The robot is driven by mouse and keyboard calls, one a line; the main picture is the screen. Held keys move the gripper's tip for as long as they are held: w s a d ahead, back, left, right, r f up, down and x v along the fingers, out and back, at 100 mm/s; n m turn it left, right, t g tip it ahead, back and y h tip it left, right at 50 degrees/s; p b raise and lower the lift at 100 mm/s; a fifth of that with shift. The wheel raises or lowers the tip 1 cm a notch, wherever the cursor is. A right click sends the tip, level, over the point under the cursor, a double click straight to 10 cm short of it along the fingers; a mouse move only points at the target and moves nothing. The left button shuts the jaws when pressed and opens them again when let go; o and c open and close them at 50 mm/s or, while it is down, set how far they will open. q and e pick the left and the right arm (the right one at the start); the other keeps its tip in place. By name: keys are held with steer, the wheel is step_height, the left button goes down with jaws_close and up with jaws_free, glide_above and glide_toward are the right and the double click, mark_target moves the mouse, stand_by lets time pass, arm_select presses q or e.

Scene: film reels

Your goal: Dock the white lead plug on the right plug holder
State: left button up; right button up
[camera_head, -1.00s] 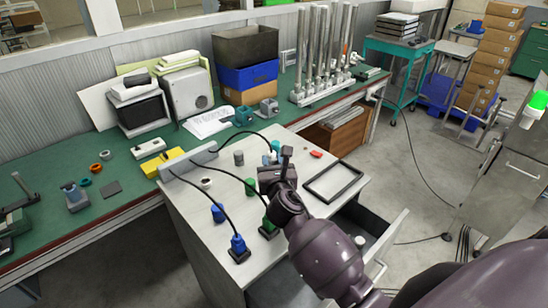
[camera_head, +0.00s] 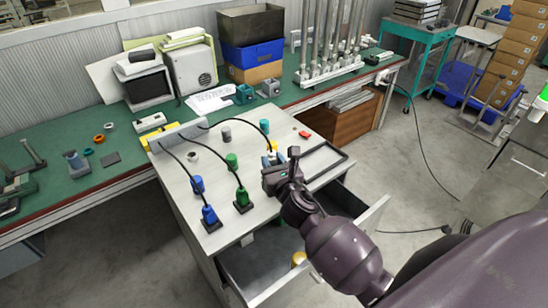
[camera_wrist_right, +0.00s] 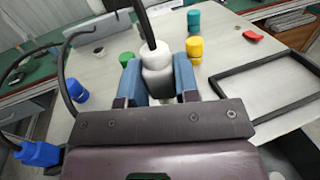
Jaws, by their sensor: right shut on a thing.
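My right gripper (camera_head: 274,174) is over the cabinet top, to the right of the green lead plug (camera_head: 242,197). In the right wrist view its blue-padded fingers (camera_wrist_right: 158,78) are shut on the white lead plug (camera_wrist_right: 156,60), whose black cable rises from its top. In the head view the held plug is mostly hidden by the gripper. The blue lead plug (camera_head: 209,214) and the green one stand on dark square holders at the front. No right plug holder shows clearly; the gripper and arm cover the area right of the green plug. My left gripper is out of view.
Loose plugs stand behind: blue (camera_head: 197,184), green (camera_head: 231,160), grey (camera_head: 226,134), teal (camera_head: 264,126) and yellow (camera_wrist_right: 195,48). A black frame (camera_wrist_right: 270,80) lies to the right, near a red piece (camera_head: 305,135). An open drawer (camera_head: 270,262) juts out in front.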

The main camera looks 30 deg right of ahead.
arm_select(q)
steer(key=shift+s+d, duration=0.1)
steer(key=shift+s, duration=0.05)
arm_select(e)
steer(key=shift+s+f, duration=0.15)
steer(key=shift+f, duration=0.95)
steer(key=shift+f+b, duration=0.8)
steer(key=shift+f, duration=0.05)
arm_select(q)
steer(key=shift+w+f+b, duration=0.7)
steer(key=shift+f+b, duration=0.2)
steer(key=shift+b, duration=0.1)
arm_select(e)
steer(key=shift+f, duration=1.05)
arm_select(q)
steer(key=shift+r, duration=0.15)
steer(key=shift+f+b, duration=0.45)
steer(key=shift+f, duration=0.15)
arm_select(e)
steer(key=shift+f, duration=0.6)
steer(key=o, duration=0.6)
steer(key=shift+o, duration=0.2)
